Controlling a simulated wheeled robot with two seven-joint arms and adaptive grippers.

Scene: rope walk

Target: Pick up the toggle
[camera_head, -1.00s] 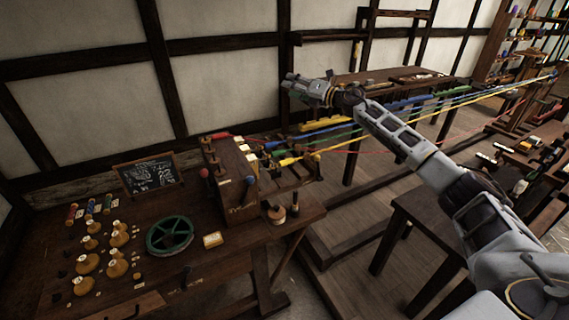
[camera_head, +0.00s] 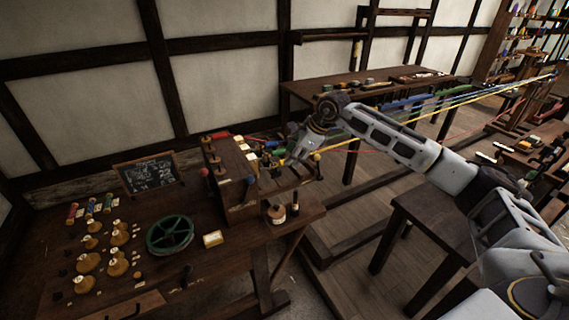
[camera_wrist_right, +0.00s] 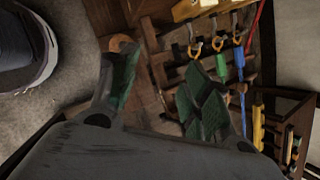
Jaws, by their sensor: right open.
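My right gripper (camera_head: 292,158) is pointed down near the rope ends beside the upright wooden block (camera_head: 230,172). In the right wrist view its two fingers (camera_wrist_right: 162,90) are apart, with nothing seen between them. Beyond the fingers, orange hooks (camera_wrist_right: 217,44) hold a green piece (camera_wrist_right: 221,66) and a blue piece (camera_wrist_right: 239,57) in line with the coloured ropes. A yellow piece (camera_wrist_right: 257,124) shows farther right. I cannot tell which of these, if any, is the toggle. My left gripper is not in view.
Stretched ropes (camera_head: 470,95) run to the right. A back table (camera_head: 330,85) stands behind my arm.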

